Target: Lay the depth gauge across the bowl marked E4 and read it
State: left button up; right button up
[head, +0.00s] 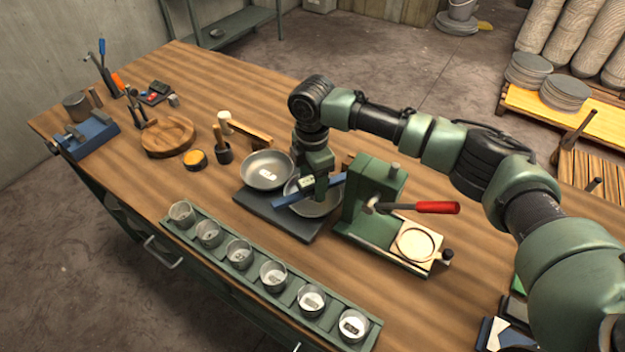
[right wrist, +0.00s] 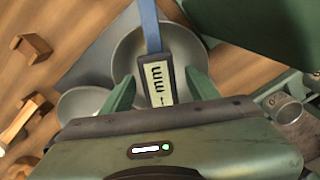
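The depth gauge (head: 285,198) is a blue bar with a dark display housing. It lies across the right-hand grey bowl (head: 327,207); I cannot tell whether it touches the rim. In the right wrist view, the housing (right wrist: 158,82) shows dark characters on a pale display, too blurred to read surely. My right gripper (head: 320,190) is over this bowl; its green fingers (right wrist: 160,80) stand either side of the housing with small gaps. Any label in this bowl is hidden. A second bowl (head: 257,180) to its left has a white label, unreadable here. My left gripper is not in view.
Both bowls stand on a dark slab (head: 258,212). A green press-like fixture (head: 373,190) with a red handle (head: 437,207) is close on the right. A green rack (head: 222,256) of several small cups runs along the front. Tools lie at the back left.

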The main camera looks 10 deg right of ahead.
aim_at(312, 179)
notch_tip(312, 179, up, 7)
jog(key=shift+f+b, duration=0.15)
jog(key=shift+b, duration=0.75)
jog(key=shift+r, duration=0.55)
